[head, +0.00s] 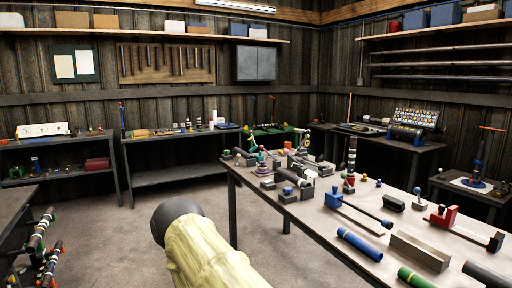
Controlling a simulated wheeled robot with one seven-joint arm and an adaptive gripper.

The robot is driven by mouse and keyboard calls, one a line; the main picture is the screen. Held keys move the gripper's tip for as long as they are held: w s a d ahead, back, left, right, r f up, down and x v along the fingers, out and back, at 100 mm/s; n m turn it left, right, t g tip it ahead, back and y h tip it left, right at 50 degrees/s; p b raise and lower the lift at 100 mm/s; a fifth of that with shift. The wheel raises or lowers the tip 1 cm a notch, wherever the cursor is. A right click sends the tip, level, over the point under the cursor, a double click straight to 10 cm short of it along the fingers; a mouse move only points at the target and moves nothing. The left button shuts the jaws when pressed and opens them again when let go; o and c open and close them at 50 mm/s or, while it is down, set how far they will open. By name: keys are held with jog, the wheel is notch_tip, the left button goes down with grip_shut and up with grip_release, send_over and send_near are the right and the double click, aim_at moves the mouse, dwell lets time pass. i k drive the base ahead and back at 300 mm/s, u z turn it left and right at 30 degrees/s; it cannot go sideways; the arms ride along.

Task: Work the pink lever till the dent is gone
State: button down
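I cannot make out a clearly pink lever or a dent in the head view. A blue post (478,150) on the right side table carries a thin orange-red bar (492,128) across its top. A cluster of small mechanisms (290,165) in grey, green and other colours crowds the far left end of the workbench (318,215); its small parts are too fine to tell apart. My arm, in a pale yellow sleeve with a dark rounded end, rises from the bottom of the picture, left of the workbench. My gripper is not in view.
Another bench (180,177) and a shelf unit stand along the back wall. Shafts stand at lower left. The floor (110,235) between is clear.

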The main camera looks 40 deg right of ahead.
aim_at(286, 151)
jog(key=u, duration=0.1)
jog(key=i, duration=1.7)
jog(key=z, duration=0.7)
jog(key=i, duration=1.25)
jog(key=z, duration=1.6)
jog(key=i, duration=0.7)
jog(key=z, duration=0.65)
